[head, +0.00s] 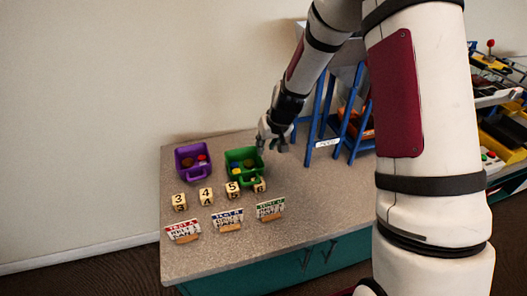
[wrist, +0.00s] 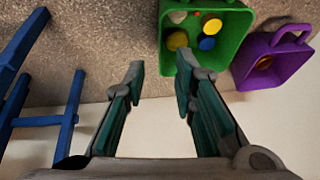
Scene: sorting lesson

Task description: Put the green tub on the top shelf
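The green tub (head: 232,156) stands on the speckled table in the head view, with the purple tub to its left. In the wrist view the green tub (wrist: 238,30) is at the upper right, holding yellow and blue round pieces and a small red one. My gripper (head: 272,142) is just right of the green tub in the head view. In the wrist view my gripper (wrist: 160,84) is open and empty, its right fingertip close to the tub's edge; I cannot tell whether they touch. A blue-legged rack (head: 311,118) with a pale upper board (head: 345,73) stands behind, partly hidden by my arm.
The purple tub (head: 187,151) also holds pieces. Several number blocks (head: 205,196) and three word cards (head: 228,220) line the front of the table (head: 300,200). An orange item sits low in the rack. Another loaded rack (head: 505,100) is at the far right.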

